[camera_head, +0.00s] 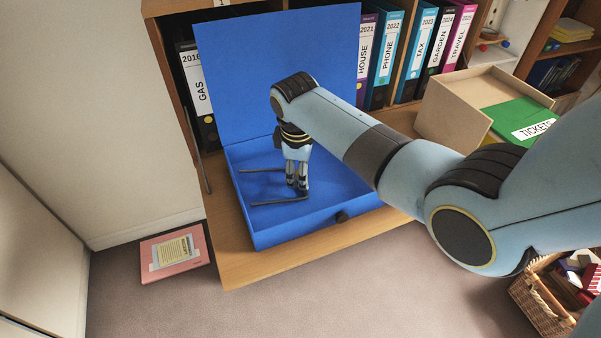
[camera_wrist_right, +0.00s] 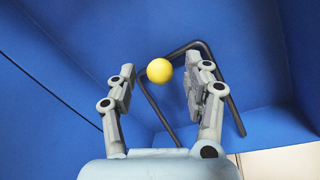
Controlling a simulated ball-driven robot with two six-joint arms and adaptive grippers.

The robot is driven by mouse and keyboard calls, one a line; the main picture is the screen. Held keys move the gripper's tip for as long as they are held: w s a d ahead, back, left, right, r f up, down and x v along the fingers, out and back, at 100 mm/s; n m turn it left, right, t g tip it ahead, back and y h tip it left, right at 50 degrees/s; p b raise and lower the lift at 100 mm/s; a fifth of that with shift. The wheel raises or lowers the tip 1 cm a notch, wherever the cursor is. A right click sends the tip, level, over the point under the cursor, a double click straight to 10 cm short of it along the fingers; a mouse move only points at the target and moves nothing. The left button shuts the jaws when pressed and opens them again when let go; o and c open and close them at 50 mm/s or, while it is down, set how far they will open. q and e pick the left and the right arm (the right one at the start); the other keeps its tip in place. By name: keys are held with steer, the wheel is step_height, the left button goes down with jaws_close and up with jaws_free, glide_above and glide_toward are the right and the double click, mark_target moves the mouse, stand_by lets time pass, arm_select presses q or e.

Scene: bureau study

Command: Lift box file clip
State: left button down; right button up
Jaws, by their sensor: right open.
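The blue box file (camera_head: 285,225) stands open on the wooden shelf, its lid (camera_head: 235,75) upright at the back. Its clip is a dark bent bar (camera_head: 278,203) low inside the box; it also shows in the right wrist view (camera_wrist_right: 236,112). A yellow ball (camera_wrist_right: 159,70) shows by the clip in the wrist view; I cannot tell if it is fixed to it. My right gripper (camera_head: 297,187) points down into the box, open. In the wrist view its fingertips (camera_wrist_right: 164,76) are on either side of the ball, with no clear contact. My left gripper is not in view.
Labelled binders (camera_head: 390,50) stand behind the box, with the GAS binder (camera_head: 200,95) at left. An open cardboard box (camera_head: 470,95) with a green TICKETS folder (camera_head: 522,120) is at right. A pink folder (camera_head: 175,255) lies on the floor; a wicker basket (camera_head: 540,305) stands lower right.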

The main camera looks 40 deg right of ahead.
steer(key=shift+d+f, duration=0.1)
steer(key=shift+f, duration=0.5)
jaws_close()
